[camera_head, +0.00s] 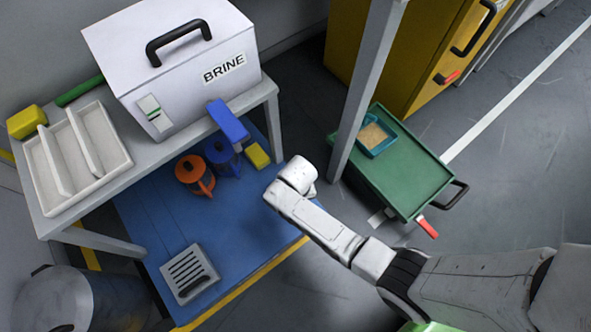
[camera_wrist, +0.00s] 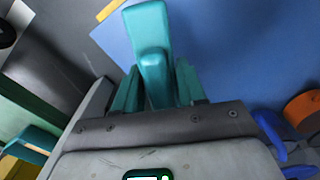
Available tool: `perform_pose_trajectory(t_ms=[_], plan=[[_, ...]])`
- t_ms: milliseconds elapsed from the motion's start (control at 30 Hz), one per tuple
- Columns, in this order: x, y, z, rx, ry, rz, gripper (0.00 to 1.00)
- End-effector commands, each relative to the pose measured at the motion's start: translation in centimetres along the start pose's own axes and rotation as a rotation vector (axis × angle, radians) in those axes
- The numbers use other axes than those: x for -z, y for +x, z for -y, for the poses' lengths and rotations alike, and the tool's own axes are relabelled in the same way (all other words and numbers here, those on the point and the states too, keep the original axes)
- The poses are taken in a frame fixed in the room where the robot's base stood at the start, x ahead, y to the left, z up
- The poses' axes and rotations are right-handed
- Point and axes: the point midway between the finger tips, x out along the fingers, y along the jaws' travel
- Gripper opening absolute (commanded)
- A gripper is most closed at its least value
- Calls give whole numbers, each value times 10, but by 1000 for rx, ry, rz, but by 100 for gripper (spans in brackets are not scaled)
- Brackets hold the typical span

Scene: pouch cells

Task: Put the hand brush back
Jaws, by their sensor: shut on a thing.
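My gripper (camera_wrist: 156,84) is shut on a teal thing that looks like the hand brush (camera_wrist: 149,30). In the wrist view its teal body passes between the two fingers and reaches up past them, over the blue mat (camera_wrist: 225,50). Its bristles cannot be made out. In the head view my arm reaches over the right edge of the blue mat (camera_head: 230,260); the gripper and the brush are hidden behind the arm's end.
A grey bench (camera_head: 150,160) holds the BRINE box (camera_head: 130,75) and a white divided tray (camera_head: 37,170). Orange (camera_head: 190,170) and blue (camera_head: 220,155) jugs stand near its right leg. A grey post (camera_head: 365,90) rises beside the cart. A slotted grey block (camera_head: 188,272) lies on the mat.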

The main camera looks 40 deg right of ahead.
Motion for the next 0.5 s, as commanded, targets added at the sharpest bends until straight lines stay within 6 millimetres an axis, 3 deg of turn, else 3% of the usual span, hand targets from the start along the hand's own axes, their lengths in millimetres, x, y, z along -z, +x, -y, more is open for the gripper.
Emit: perform_pose_trajectory(t_ms=[167,333,500], plan=[[9,13,4,1,1,-1,2],[8,39,3,-1,1,1,2],[8,40,4,0,1,0,2]])
